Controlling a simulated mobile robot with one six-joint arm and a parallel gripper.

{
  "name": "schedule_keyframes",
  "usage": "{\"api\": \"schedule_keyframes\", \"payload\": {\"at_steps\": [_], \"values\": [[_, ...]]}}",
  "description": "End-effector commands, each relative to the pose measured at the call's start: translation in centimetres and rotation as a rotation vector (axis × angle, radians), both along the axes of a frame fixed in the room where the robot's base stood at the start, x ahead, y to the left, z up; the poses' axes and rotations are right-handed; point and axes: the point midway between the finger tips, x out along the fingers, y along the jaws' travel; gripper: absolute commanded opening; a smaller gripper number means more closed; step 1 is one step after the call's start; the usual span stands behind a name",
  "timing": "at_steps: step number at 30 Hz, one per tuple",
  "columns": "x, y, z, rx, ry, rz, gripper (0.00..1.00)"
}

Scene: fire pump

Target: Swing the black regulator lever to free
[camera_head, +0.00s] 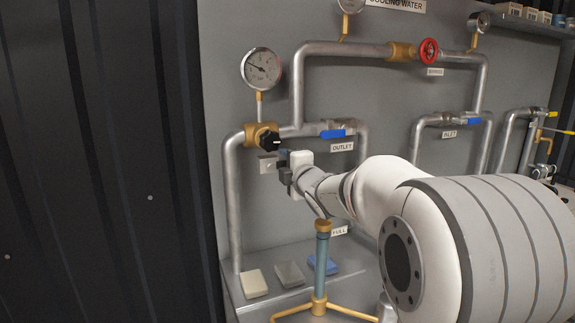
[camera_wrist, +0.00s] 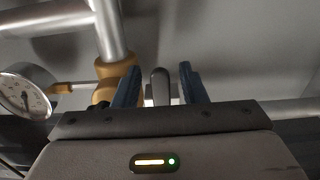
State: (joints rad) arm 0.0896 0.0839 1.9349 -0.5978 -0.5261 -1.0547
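The regulator (camera_head: 262,134) is a brass body on the left pipe, with a black knob-like lever (camera_head: 270,141) on its front. My gripper (camera_head: 284,168) is just below and right of it in the head view. In the wrist view my gripper (camera_wrist: 160,88) has its two blue fingers apart. A dark, round-ended lever (camera_wrist: 161,86) stands between them, with a gap visible on each side. I cannot tell for sure that it is the regulator's lever. The brass body (camera_wrist: 118,72) is up and left of the fingers. The lever's base is hidden by my gripper.
A pressure gauge (camera_head: 261,68) stands above the regulator. Blue-handled valves at outlet (camera_head: 332,133) and inlet (camera_head: 474,121) and a red bypass wheel (camera_head: 428,50) are to the right. A small pale plate (camera_head: 267,164) is beside my fingers. A brass-capped blue column (camera_head: 321,250) stands below my wrist.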

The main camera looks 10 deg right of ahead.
Motion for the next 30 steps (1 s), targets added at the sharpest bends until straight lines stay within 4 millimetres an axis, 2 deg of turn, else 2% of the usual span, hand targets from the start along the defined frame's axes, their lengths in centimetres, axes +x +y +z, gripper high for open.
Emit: {"api": "schedule_keyframes", "payload": {"at_steps": [8,18,21,30], "values": [[-0.7,-0.2,0.1,0.000,-0.002,-0.001,0.38],[-5.9,-1.3,0.1,0.000,-0.002,-0.003,0.38],[-7.0,-1.5,0.0,-0.001,-0.001,-0.002,0.38],[-7.7,-1.6,0.0,0.001,0.000,-0.001,0.38]]}}
